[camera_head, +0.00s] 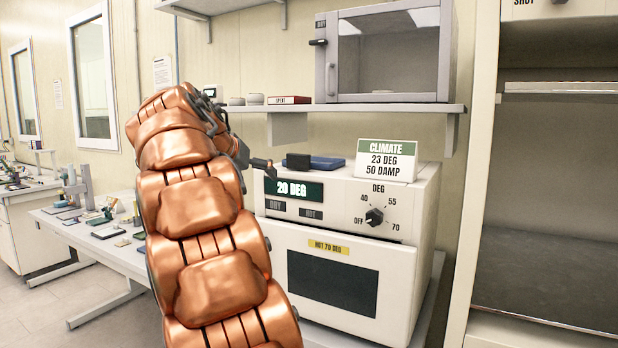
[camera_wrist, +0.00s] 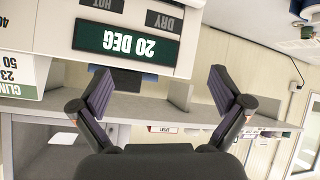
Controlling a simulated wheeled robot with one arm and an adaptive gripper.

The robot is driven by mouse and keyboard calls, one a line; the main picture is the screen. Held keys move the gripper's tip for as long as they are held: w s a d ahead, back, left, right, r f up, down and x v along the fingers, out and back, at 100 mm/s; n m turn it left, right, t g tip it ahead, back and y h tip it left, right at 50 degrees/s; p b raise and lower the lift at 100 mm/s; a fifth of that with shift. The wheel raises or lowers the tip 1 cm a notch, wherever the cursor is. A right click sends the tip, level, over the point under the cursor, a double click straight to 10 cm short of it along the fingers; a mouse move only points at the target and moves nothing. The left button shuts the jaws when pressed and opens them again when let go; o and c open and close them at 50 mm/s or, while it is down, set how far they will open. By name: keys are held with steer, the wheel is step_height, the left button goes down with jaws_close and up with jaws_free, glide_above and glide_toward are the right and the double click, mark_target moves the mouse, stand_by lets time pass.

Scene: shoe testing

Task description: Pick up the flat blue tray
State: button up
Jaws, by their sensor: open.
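The flat blue tray (camera_head: 328,163) lies on top of the white oven (camera_head: 412,185), behind its front edge. A small dark block (camera_head: 297,161) is at the tray's left end; I cannot tell whether it rests on the tray or beside it. My gripper (camera_head: 262,164) is open and empty, left of the block and apart from the tray, partly hidden by my arm.
A white climate sign (camera_head: 387,160) stands on the oven, right of the tray. A tall open cupboard (camera_head: 484,180) is at right. A workbench (camera_head: 95,232) with tools stands at left.

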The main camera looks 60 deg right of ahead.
mark_target(296, 162)
steer(key=s+d+r+m+h+b, duration=0.1)
steer(key=d, duration=0.2)
steer(key=s+d+r+m+g+h, duration=0.1)
steer(key=d+m, duration=0.1)
steer(key=d, duration=0.2)
steer(key=s+d+r+m+b, duration=0.1)
steer(key=d, duration=0.3)
steer(key=shift+s+r+m+h+b, duration=0.2)
steer(key=shift+m+h+b, duration=0.1)
steer(key=shift+h+b, duration=0.1)
steer(key=shift+w+p+x, duration=0.2)
steer(key=shift+p+x, duration=0.15)
steer(key=shift+x, duration=0.9)
steer(key=shift+w+p+x, duration=0.15)
steer(key=shift+p+x, duration=0.2)
steer(key=shift+x, duration=0.95)
steer(key=shift+c, duration=0.2)
steer(key=c, duration=1.3)
steer(key=shift+o, duration=0.2)
steer(key=shift+r, duration=0.1)
